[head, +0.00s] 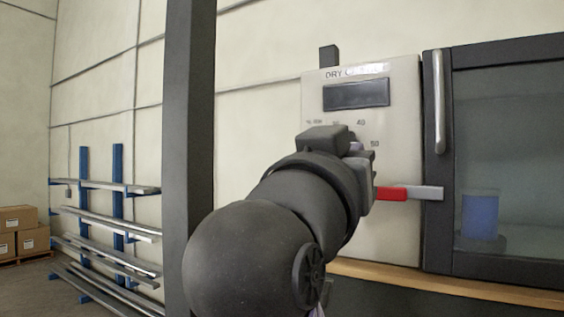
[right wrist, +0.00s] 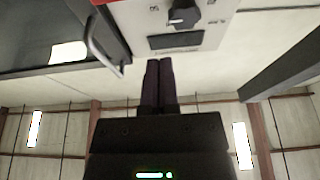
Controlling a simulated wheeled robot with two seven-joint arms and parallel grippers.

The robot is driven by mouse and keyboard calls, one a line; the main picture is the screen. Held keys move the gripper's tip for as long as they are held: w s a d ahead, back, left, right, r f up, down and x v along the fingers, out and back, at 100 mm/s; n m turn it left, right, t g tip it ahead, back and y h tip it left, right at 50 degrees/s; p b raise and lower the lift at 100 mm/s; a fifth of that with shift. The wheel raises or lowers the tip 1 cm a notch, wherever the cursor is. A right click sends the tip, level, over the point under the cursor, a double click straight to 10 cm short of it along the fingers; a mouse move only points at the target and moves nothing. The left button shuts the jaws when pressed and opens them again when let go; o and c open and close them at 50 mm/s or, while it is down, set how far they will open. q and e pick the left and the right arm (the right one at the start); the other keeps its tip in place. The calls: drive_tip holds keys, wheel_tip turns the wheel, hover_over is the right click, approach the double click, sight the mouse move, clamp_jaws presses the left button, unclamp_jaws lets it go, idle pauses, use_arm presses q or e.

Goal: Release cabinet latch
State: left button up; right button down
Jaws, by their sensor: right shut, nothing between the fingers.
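The cabinet (head: 437,230) has a dark frame, a glass front and a vertical metal handle (head: 440,100). A latch with a red part and a grey end (head: 405,193) lies across the gap between the white control panel (head: 400,100) and the cabinet frame. My right gripper (head: 357,147) is in front of the panel, above and left of the latch; the wrist hides much of it. In the right wrist view its dark fingers (right wrist: 160,68) are together and empty, pointing towards the panel. A red strip (right wrist: 104,2) shows at that view's top edge. My left gripper is not in view.
The panel has a dark display (head: 357,95) and a dial, seen in the right wrist view (right wrist: 184,14). A blue cylinder (head: 480,216) stands behind the glass. A dark post (head: 188,130) rises left of my arm. A rack (head: 118,190) and cardboard boxes (head: 18,218) stand farther left.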

sight(392, 192)
drive_tip(key=p+x, duration=0.1)
drive_tip(key=x, duration=0.3)
drive_tip(key=shift+r+p, duration=0.25)
drive_tip(key=shift+p, duration=0.15)
drive_tip(key=f, duration=0.4)
drive_tip(key=shift+w+d+f, duration=0.15)
drive_tip(key=shift+w, duration=0.15)
drive_tip(key=shift+w+d, duration=0.1)
